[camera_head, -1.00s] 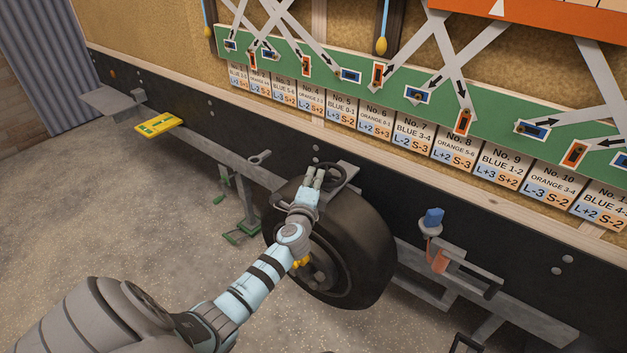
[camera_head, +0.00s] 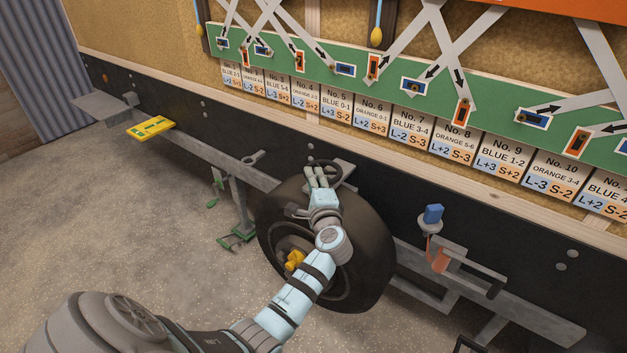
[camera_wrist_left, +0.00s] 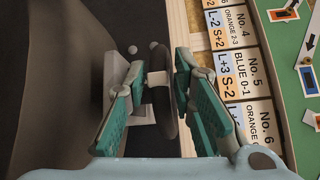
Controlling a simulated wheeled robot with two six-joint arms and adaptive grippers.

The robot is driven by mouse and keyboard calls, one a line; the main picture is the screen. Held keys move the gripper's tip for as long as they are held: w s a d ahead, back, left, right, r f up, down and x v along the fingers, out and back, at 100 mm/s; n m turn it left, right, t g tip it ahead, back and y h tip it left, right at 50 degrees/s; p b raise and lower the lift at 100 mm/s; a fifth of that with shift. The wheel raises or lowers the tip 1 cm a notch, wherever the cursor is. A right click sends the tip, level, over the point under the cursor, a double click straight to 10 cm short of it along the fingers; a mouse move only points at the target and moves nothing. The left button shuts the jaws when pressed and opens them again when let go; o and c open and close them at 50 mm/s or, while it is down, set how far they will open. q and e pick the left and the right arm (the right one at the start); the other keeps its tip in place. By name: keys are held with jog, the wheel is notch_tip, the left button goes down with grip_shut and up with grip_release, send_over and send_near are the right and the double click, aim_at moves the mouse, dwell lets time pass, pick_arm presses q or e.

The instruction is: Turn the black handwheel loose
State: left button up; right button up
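The black handwheel (camera_head: 339,173) sits at the top of the black tyre, by the grey frame rail. My left gripper (camera_head: 318,174) reaches it from the front, with its fingers over the near side of the wheel. In the left wrist view the handwheel (camera_wrist_left: 169,108) shows edge-on as a dark upright ring. It lies between the teal-padded fingers of the left gripper (camera_wrist_left: 158,72), which stand apart. The right finger is close to the rim; I cannot tell if it touches. Part of the wheel is hidden behind the fingers. My right gripper is not in view.
The tyre (camera_head: 375,250) stands right below the gripper. A blue-topped fitting (camera_head: 432,217) stands at right. The dark trailer wall (camera_head: 400,187) is close behind the wheel. The floor at left is open.

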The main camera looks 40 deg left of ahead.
pick_arm(q)
jog(key=v, duration=0.7)
jog(key=shift+r, duration=0.1)
